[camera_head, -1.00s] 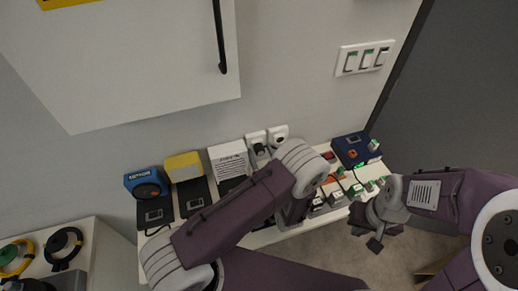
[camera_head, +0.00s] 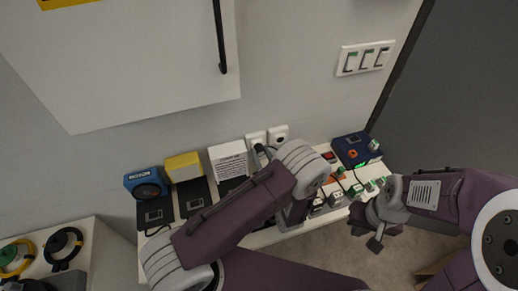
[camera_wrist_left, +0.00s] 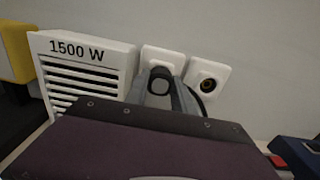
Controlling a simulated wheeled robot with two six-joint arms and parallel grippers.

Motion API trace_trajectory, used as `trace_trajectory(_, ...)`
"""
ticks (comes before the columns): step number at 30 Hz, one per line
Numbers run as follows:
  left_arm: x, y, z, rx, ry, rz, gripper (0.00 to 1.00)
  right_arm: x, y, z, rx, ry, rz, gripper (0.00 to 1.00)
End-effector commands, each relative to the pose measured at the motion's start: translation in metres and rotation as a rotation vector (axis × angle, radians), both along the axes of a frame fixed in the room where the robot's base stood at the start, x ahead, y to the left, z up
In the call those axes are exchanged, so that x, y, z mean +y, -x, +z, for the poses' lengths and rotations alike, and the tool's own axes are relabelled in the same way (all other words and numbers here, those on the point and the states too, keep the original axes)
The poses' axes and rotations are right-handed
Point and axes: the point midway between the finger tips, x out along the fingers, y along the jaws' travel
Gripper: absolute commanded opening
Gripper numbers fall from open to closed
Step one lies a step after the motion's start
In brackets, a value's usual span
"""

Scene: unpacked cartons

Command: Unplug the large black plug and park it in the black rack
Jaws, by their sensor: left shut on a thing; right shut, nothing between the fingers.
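My left gripper (camera_wrist_left: 165,92) is shut on the large black plug (camera_wrist_left: 160,74), in front of the left wall socket (camera_wrist_left: 165,58). Whether the plug's pins are still in the socket cannot be told. The plug also shows in the head view (camera_head: 259,149), beside the pale wrist of my left arm, which hides part of the area. A dark cable curls to the right of the plug in the wrist view. My right gripper (camera_head: 375,243) is shut and empty at the right, above the floor. I cannot clearly make out the black rack.
A second white socket (camera_wrist_left: 208,80) is right of the plug. A white 1500 W heater (camera_wrist_left: 85,65), a yellow box (camera_head: 184,166) and a blue device (camera_head: 146,182) stand left. A dark blue box (camera_head: 356,149) and several green-tipped items (camera_head: 356,190) are right.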

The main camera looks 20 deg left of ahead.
Motion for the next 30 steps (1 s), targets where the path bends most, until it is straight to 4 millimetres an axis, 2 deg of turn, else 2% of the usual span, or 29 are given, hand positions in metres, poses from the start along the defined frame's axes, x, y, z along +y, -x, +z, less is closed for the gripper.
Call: trace_trajectory(30, -0.023, 0.034, 0.0, 0.0, 0.0, -0.001, 0.0, 0.0, 0.0, 0.002, 0.0, 0.0, 0.0, 0.0)
